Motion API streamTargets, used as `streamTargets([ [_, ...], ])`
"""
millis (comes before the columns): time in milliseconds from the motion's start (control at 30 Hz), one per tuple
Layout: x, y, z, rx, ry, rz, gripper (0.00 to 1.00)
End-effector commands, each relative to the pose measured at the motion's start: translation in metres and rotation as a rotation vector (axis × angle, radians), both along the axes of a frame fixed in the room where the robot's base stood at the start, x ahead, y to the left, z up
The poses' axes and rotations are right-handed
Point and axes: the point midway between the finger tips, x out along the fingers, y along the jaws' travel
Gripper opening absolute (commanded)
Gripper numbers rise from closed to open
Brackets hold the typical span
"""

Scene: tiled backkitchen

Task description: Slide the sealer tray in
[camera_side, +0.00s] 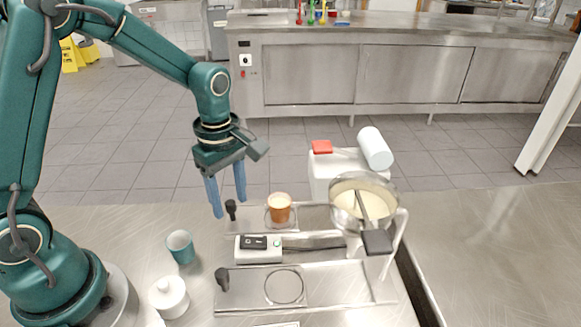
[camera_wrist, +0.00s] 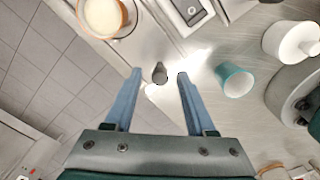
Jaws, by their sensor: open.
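A metal sealer tray (camera_side: 252,216) lies at the back of the bench, with an orange-brown cup (camera_side: 280,213) of pale filling in its ring. Its black handle knob (camera_side: 231,208) stands at its left end. A second metal tray (camera_side: 325,287) lies nearer, with an empty ring and its own black knob (camera_side: 222,279). My gripper (camera_side: 229,206) points down at the rear knob, fingers open. In the wrist view, the knob (camera_wrist: 160,73) appears between the open fingertips (camera_wrist: 159,75), not clasped. The filled cup (camera_wrist: 104,16) shows at top left there.
A white sealer body (camera_side: 335,165) with a white roll (camera_side: 374,148) stands right, beside a pan (camera_side: 347,192) of cream. A switch box (camera_side: 258,248) sits between the trays. A teal cup (camera_side: 180,248) and a white lidded pot (camera_side: 169,297) stand left.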

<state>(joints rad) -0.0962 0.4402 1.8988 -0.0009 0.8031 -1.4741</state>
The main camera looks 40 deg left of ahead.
Motion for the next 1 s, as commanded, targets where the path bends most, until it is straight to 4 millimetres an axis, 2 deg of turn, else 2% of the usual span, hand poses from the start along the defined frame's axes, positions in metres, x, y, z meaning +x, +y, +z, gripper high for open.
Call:
streamTargets([
  [133, 0.0000, 0.0000, 0.0002, 0.000, 0.000, 0.000, 0.56],
  [267, 0.0000, 0.0000, 0.0003, 0.000, 0.000, 0.000, 0.06],
  [300, 0.0000, 0.0000, 0.0004, 0.000, 0.000, 0.000, 0.00],
  [1000, 0.0000, 0.0000, 0.0010, 0.000, 0.000, 0.000, 0.00],
])
